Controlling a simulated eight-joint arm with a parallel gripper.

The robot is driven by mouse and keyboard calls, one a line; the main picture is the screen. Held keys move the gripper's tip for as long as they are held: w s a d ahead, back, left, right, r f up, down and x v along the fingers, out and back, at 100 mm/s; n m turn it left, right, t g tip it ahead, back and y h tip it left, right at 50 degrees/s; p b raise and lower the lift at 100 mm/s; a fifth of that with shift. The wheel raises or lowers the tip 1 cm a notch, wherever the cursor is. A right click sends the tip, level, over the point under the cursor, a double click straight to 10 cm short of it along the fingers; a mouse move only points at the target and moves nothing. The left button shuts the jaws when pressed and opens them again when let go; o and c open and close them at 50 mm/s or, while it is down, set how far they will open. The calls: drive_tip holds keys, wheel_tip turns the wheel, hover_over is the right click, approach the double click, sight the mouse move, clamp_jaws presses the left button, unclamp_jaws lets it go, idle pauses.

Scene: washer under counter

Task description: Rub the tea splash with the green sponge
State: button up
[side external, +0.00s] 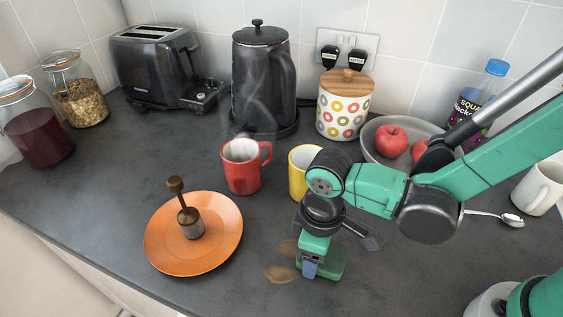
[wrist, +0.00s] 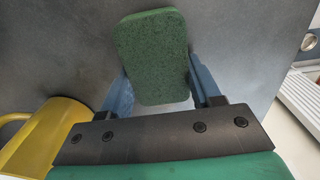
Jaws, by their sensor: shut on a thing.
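The green sponge (wrist: 153,50) is between the two blue fingers of my gripper (wrist: 160,88) in the wrist view. My gripper is shut on it. In the side external view the sponge (side external: 331,263) is low at the counter, partly hidden behind my gripper (side external: 309,270); I cannot tell whether it touches the surface. The tea splash (side external: 281,274) shows as brown patches on the dark counter just left of the sponge. A smaller patch lies a little above it, and part may be hidden by my gripper and the sponge. No splash shows in the wrist view.
A yellow mug (side external: 300,176) stands close behind my gripper, with a red mug (side external: 241,170) left of it. An orange plate (side external: 168,258) holding a brown-handled tool (side external: 189,222) lies to the left. A grey bowl of apples (side external: 375,151) is behind. Counter between plate and splash is clear.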

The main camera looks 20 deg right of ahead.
sight(348, 279)
drive_tip(key=shift+s+d+r, duration=0.1)
drive_tip(key=shift+s+d, duration=0.2)
drive_tip(key=shift+a+r, duration=0.1)
drive_tip(key=shift+r, duration=3.75)
drive_tip(key=shift+r, duration=0.4)
drive_tip(key=s+d+r+n, duration=0.1)
drive_tip(key=s+r+n, duration=0.1)
drive_tip(key=r, duration=0.4)
drive_tip(key=s+d+r+n, duration=0.2)
drive_tip(key=r, duration=0.3)
drive_tip(key=shift+n, duration=0.3)
wheel_tip(348, 279, down, 20)
drive_tip(key=shift+s+a+r, duration=0.1)
drive_tip(key=shift+s+r, duration=0.05)
drive_tip(key=shift+r, duration=0.05)
drive_tip(key=o, duration=1.2)
